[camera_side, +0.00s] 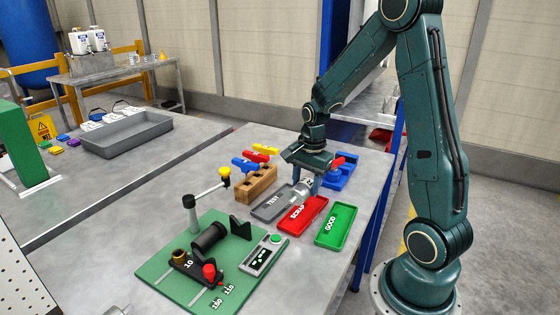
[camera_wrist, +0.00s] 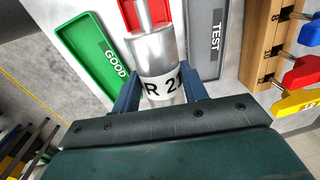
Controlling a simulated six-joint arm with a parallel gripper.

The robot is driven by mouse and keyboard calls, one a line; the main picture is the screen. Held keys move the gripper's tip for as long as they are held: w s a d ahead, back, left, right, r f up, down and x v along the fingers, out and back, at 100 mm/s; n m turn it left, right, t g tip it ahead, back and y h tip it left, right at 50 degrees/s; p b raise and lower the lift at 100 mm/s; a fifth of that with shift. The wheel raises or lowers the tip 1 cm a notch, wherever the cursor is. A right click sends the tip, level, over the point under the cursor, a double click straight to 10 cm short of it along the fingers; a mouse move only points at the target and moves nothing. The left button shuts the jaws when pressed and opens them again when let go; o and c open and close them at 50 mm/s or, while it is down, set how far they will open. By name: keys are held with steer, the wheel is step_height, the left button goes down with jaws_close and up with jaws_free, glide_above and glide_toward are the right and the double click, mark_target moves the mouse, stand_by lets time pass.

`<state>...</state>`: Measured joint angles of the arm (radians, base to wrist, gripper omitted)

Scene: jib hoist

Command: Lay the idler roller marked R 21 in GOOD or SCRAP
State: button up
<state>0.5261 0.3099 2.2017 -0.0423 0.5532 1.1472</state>
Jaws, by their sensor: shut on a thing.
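My gripper (camera_side: 307,184) is shut on a silver roller (camera_side: 300,191). In the wrist view the roller (camera_wrist: 152,52) lies between the two blue fingers, its thin shaft end pointing away over the red tray. Its white band reads "R 2" and a last digit partly hidden by a finger. The red SCRAP tray (camera_side: 318,206) lies under and beyond the roller. The green GOOD tray (camera_side: 348,216) is right of it in the side view, and the grey TEST tray (camera_side: 260,212) is left. GOOD (camera_wrist: 84,40) and TEST (camera_wrist: 204,50) also show in the wrist view. Whether the roller touches a tray is unclear.
A wooden block (camera_side: 252,190) with colored-handled pieces stands behind TEST. A blue fixture (camera_side: 343,172) stands behind the gripper.

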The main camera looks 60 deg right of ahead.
steer(key=shift+f, duration=2.25)
steer(key=shift+f, duration=1.05)
stand_by(0.5)
steer(key=o, duration=1.3)
steer(key=shift+o, duration=0.3)
steer(key=shift+o, duration=0.4)
steer(key=shift+s+f, duration=0.1)
steer(key=shift+r, duration=3.6)
